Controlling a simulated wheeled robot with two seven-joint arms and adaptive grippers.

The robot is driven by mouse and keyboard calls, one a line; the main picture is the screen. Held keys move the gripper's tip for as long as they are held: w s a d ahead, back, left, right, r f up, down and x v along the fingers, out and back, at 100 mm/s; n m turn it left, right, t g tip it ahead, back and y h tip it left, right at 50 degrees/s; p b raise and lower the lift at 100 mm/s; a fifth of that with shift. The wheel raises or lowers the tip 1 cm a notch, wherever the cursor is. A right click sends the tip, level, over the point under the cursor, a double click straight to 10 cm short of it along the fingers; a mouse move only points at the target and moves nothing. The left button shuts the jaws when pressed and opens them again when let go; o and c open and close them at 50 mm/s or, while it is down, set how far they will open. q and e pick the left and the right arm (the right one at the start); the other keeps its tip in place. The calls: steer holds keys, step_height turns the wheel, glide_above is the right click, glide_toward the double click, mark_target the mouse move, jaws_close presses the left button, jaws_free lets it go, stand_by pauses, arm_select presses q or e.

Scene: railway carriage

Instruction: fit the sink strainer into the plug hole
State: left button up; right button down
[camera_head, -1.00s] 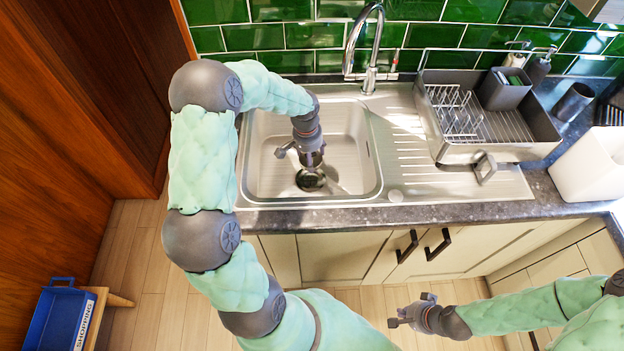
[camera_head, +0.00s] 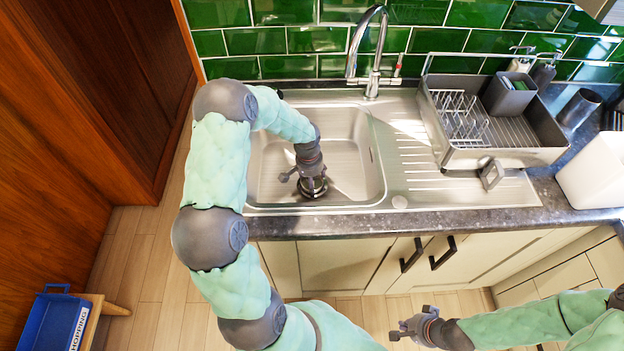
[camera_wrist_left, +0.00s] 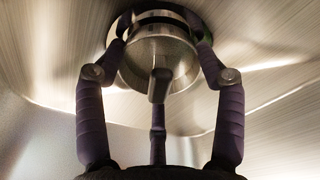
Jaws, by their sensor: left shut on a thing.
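The steel sink (camera_head: 345,150) is set in the counter. My left gripper (camera_head: 313,187) points down into it, low over the plug hole, which it mostly covers in the head view. In the left wrist view the left gripper (camera_wrist_left: 158,50) has its fingers closed around the round metal sink strainer (camera_wrist_left: 157,62), with a stem facing the camera. Behind the strainer the plug hole (camera_wrist_left: 152,14) shows as a dark rim; whether the strainer is seated in it I cannot tell. My right gripper (camera_head: 412,326) is open and empty, in front of the cupboards.
The chrome tap (camera_head: 372,75) stands behind the sink. A grey dish rack (camera_head: 505,157) stands on the drainer at right, with a white container (camera_head: 595,172) beyond it. A blue crate (camera_head: 48,320) is at lower left. The basin around the gripper is clear.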

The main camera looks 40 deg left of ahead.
arm_select(q)
steer(key=shift+f, duration=0.15)
steer(key=shift+f+b, duration=0.35)
steer(key=shift+s+f, duration=0.1)
steer(key=shift+f, duration=0.05)
steer(key=shift+d, duration=0.1)
steer(key=o, duration=1.3)
steer(key=shift+o, duration=0.3)
steer(key=shift+f, duration=0.1)
